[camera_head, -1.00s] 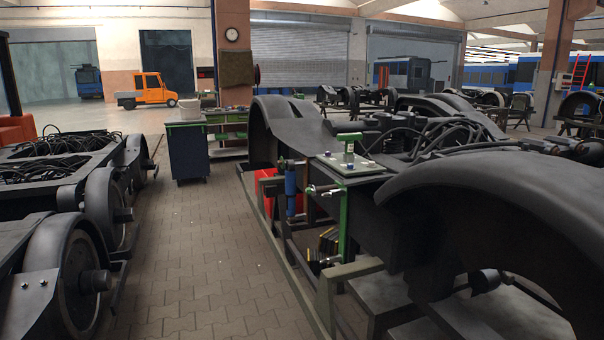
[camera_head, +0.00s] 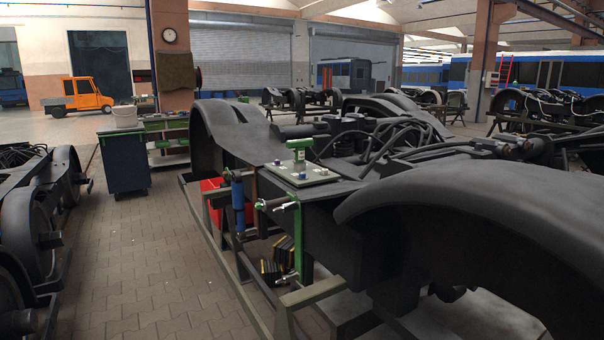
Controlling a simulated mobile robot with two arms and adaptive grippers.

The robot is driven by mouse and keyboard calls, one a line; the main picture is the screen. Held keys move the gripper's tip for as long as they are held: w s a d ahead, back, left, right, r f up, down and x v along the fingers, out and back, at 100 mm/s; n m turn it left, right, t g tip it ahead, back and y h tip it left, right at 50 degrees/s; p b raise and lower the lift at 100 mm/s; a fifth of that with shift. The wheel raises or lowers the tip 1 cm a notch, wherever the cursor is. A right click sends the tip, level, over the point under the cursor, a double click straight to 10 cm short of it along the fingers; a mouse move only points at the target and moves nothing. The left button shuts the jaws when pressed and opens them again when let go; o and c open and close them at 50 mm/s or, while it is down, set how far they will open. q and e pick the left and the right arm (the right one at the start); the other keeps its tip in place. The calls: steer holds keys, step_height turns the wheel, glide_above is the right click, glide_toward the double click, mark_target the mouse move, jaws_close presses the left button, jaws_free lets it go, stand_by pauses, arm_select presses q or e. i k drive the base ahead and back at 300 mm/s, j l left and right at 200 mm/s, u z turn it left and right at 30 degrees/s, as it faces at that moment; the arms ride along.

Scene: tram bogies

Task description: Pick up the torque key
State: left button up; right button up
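I cannot single out the torque key for certain. A pale plate (camera_head: 305,175) lies on the dark bogie frame (camera_head: 330,205), with a small green upright piece (camera_head: 299,152) and small blue-and-white pieces on it. Metallic, handle-like parts (camera_head: 275,204) stick out beside a green upright bar (camera_head: 303,240) at the frame's side, and another sits lower down (camera_head: 288,278). A blue cylinder (camera_head: 238,203) stands upright left of them. Neither of my grippers is in view.
Another bogie (camera_head: 35,225) lines the left edge. A paved aisle (camera_head: 150,255) between the bogies is clear. A red box (camera_head: 212,195) sits behind the bogie's rail.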

mark_target(299, 145)
steer(key=i+j+z, duration=0.2)
steer(key=i+j, duration=0.35)
steer(key=i+j+z, duration=0.2)
steer(key=i+j, duration=0.35)
steer(key=j, duration=0.2)
